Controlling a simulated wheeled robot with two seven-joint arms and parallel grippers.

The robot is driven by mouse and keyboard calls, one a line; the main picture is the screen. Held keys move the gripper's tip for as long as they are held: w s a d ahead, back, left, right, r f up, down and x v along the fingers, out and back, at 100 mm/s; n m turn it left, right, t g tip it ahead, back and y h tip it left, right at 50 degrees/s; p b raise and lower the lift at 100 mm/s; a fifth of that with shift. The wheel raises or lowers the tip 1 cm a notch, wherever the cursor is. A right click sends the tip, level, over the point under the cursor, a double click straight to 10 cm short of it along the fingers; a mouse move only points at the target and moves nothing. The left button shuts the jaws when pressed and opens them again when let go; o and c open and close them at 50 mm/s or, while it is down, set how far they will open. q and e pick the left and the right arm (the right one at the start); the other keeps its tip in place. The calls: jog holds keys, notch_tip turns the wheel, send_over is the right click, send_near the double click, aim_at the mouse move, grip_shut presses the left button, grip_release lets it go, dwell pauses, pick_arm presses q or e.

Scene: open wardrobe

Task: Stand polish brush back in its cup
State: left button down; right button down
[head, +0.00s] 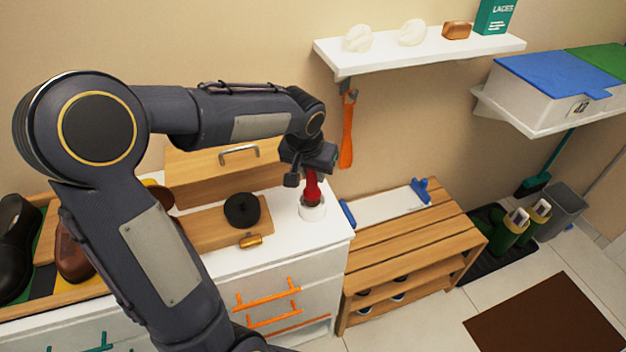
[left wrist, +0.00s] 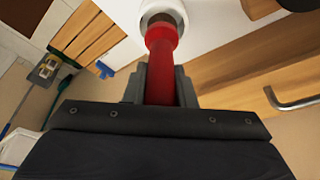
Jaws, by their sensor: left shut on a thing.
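The red polish brush (head: 312,186) is held by my left gripper (head: 307,168) above the right end of the white cabinet top. It also shows in the left wrist view (left wrist: 163,70), its red shaft between the two fingers (left wrist: 160,85). The white cup (head: 312,208) stands on the cabinet top near its right edge. In the left wrist view the cup's rim (left wrist: 150,8) shows at the top, and the brush's far end overlaps its opening. How deep the brush sits in the cup cannot be told. My right gripper does not show.
A wooden box (head: 225,170) stands behind. A slatted bench (head: 410,235) is to the right. An orange shoehorn (head: 347,130) hangs under the wall shelf (head: 420,55).

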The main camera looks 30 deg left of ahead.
aim_at(313, 182)
pick_arm(q)
jog(key=shift+f, duration=1.6)
jog(key=shift+f, duration=0.2)
jog(key=c, duration=1.2)
grip_release()
jog(key=shift+r, duration=0.1)
